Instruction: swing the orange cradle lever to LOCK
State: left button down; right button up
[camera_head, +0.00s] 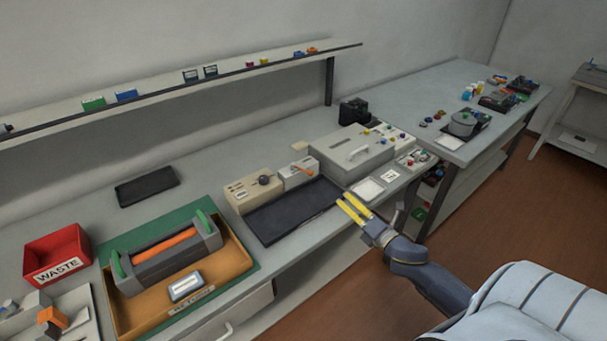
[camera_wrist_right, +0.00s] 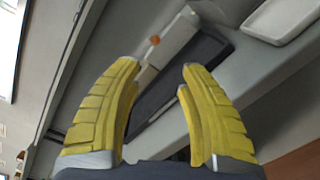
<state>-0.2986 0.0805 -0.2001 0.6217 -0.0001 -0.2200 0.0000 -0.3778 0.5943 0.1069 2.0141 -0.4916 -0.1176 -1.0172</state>
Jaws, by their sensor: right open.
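The orange lever (camera_head: 303,169) sits on a small pale cradle box (camera_head: 297,178) at the back edge of a dark mat (camera_head: 290,212). In the right wrist view the lever shows as a small orange spot (camera_wrist_right: 155,40) ahead of the fingers. Any LOCK marking is too small to read. My right gripper (camera_head: 342,199) has yellow fingers, open and empty, near the bench's front edge at the right end of the dark mat, apart from the lever. It also shows in the right wrist view (camera_wrist_right: 160,66). My left gripper is not in view.
A beige box with a black knob (camera_head: 254,190) stands left of the cradle box. A large grey machine (camera_head: 345,153) stands right of it. A red WASTE bin (camera_head: 57,255) and an orange tray with a cartridge (camera_head: 162,252) lie left. The dark mat is clear.

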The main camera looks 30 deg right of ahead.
aim_at(311, 173)
jog(key=shift+w+a+r+n+y, duration=0.15)
jog(key=shift+w+a+n+y, duration=0.15)
jog(key=shift+w+a, duration=0.2)
jog(key=w, duration=0.5)
jog(key=w+a, duration=0.1)
jog(key=w, duration=1.1)
jog(key=shift+a, duration=0.25)
grip_shut()
